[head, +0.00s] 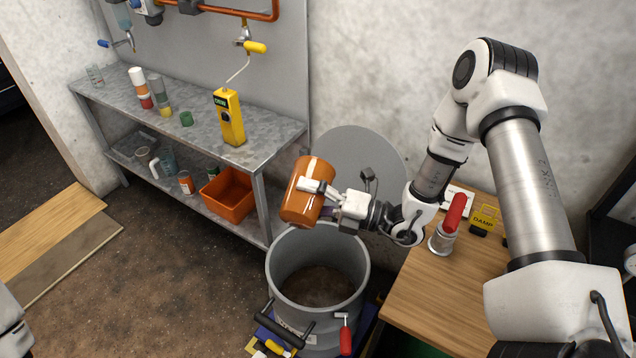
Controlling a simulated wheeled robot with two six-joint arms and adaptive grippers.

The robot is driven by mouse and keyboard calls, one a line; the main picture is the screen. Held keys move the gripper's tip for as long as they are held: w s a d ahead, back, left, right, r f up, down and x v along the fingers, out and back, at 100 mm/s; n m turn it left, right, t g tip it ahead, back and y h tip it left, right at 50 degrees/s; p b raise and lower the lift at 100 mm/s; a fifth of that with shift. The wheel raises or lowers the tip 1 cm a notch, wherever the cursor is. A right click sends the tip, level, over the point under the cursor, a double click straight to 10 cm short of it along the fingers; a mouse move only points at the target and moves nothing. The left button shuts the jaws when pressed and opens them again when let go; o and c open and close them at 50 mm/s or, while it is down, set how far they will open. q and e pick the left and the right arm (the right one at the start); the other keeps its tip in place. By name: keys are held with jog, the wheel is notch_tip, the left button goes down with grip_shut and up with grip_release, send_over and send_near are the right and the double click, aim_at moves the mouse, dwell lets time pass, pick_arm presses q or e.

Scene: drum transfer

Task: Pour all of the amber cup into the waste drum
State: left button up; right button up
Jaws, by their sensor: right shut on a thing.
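The amber cup (303,196) is held in my right gripper (318,188), above the back left rim of the waste drum. The cup is slightly tilted, and no stream shows coming from it. Its contents cannot be seen. The waste drum (286,305) is a grey open-topped drum standing on the floor, with a dark brownish inside. My right gripper is shut on the cup's side. At the lower left edge a piece of my left arm shows, but its gripper is out of view.
A metal shelf (200,128) along the wall holds bottles, a yellow device (229,117) and, below, an orange bin (228,194). A wooden table (430,300) right of the drum bears a red-handled item (455,213). A round grey lid (360,160) stands behind the drum.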

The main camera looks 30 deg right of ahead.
aim_at(309, 227)
jog(key=shift+s+a+f+n+b, duration=0.2)
jog(key=shift+a+f+n+b, duration=0.05)
jog(key=shift+f+n+b, duration=0.3)
jog(key=shift+s+a+f+n+b, duration=0.2)
jog(key=shift+f+n+b, duration=0.2)
jog(key=shift+f+n, duration=0.2)
jog(key=shift+r+p, duration=0.35)
jog(key=shift+p, duration=0.05)
notch_tip(309, 227, down, 8)
jog(key=s+a+n+g+b, duration=0.2)
jog(key=n+b, duration=1.1)
jog(key=n, duration=0.1)
jog(key=shift+s+a+b, duration=0.2)
jog(key=shift+a+b, duration=0.05)
jog(key=shift+b, duration=0.05)
notch_tip(309, 227, up, 6)
jog(key=p, duration=0.5)
jog(key=shift+r, duration=0.1)
jog(key=shift+f, duration=0.25)
